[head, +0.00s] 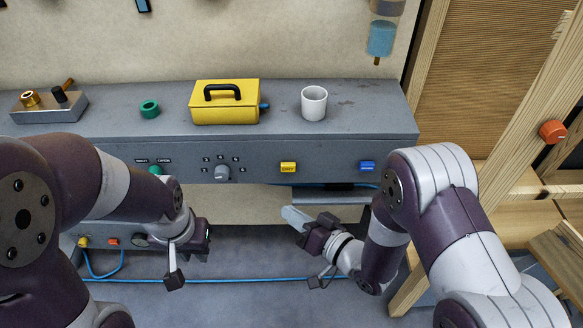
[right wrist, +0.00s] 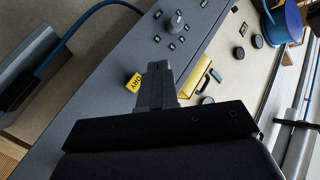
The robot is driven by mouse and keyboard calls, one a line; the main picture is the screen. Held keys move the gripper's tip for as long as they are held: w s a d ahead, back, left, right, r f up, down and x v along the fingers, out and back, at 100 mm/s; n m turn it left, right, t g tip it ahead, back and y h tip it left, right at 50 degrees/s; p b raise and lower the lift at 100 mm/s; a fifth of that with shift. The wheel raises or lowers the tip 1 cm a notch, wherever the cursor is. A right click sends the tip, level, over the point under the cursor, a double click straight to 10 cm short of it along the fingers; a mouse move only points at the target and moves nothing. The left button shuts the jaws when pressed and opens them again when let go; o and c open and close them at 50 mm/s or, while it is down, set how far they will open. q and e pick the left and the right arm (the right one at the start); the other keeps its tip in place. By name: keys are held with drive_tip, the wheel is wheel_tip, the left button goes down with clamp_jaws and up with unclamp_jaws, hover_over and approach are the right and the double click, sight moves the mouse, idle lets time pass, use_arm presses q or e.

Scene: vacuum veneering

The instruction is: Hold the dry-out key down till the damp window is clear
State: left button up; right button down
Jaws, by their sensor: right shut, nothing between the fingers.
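The yellow dry-out key (head: 288,167) is on the front face of the grey bench, between a grey knob and a blue key. In the right wrist view the key (right wrist: 133,82) reads "DRY" and shows just left of my fingers. My right gripper (head: 291,213) is shut and empty, in front of and below the key in the head view, apart from it. Its closed fingers also show in the right wrist view (right wrist: 158,70). My left gripper (head: 190,255) hangs low in front of the bench; its fingers are not clear. I cannot make out a damp window.
The blue key (head: 367,167) and the grey knob (head: 222,173) flank the yellow key. A yellow case (head: 225,103), white cup (head: 314,103) and green ring (head: 150,107) stand on the bench top (head: 280,130). A wooden frame stands at the right.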

drive_tip(key=b, duration=0.2)
approach(281, 170)
drive_tip(key=w+a+f, duration=0.1)
drive_tip(key=w+a, duration=0.1)
drive_tip(key=a, duration=0.2)
drive_tip(key=shift+w+a, duration=0.1)
drive_tip(key=shift+w, duration=0.2)
drive_tip(key=shift+w, duration=0.15)
idle(1.6)
drive_tip(key=shift+w, duration=0.25)
drive_tip(key=shift+w, duration=0.45)
idle(4.3)
